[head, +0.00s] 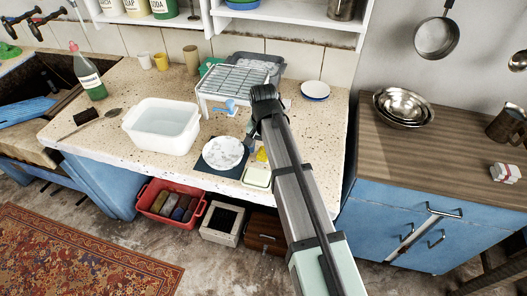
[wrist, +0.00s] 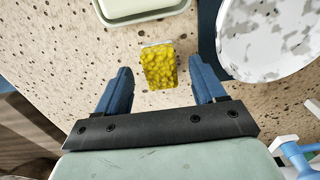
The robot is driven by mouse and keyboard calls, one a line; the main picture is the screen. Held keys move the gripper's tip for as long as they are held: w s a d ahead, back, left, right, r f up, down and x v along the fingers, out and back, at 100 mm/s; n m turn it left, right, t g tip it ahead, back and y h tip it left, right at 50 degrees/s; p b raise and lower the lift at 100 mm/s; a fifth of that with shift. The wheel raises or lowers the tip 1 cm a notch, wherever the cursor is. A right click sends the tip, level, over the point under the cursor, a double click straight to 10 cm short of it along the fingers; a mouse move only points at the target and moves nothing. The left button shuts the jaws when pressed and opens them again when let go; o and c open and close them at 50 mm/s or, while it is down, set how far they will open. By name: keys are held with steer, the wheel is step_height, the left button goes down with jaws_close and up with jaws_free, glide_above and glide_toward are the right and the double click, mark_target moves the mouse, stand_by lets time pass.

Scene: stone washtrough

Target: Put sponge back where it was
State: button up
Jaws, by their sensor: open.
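A yellow sponge (wrist: 158,66) with a pale edge lies on the speckled stone counter. In the head view the sponge (head: 262,155) is a small yellow patch beside my arm, partly hidden. My gripper (wrist: 160,82) is open and empty, its two blue fingers spread to the left and right of the sponge in the wrist view. The sponge lies just beyond and between the fingertips; I cannot tell the height gap. In the head view my gripper (head: 249,142) is mostly hidden by my own wrist. A pale green dish (head: 257,177) lies just in front of the sponge.
A marbled plate (head: 223,153) sits on a dark blue mat (head: 232,172) left of the sponge. A white wire rack (head: 235,87) stands behind, with a blue brush (head: 229,106) by it. A white basin (head: 162,126) stands further left.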

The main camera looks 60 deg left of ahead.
mark_target(263, 152)
step_height(263, 152, up, 10)
stand_by(0.5)
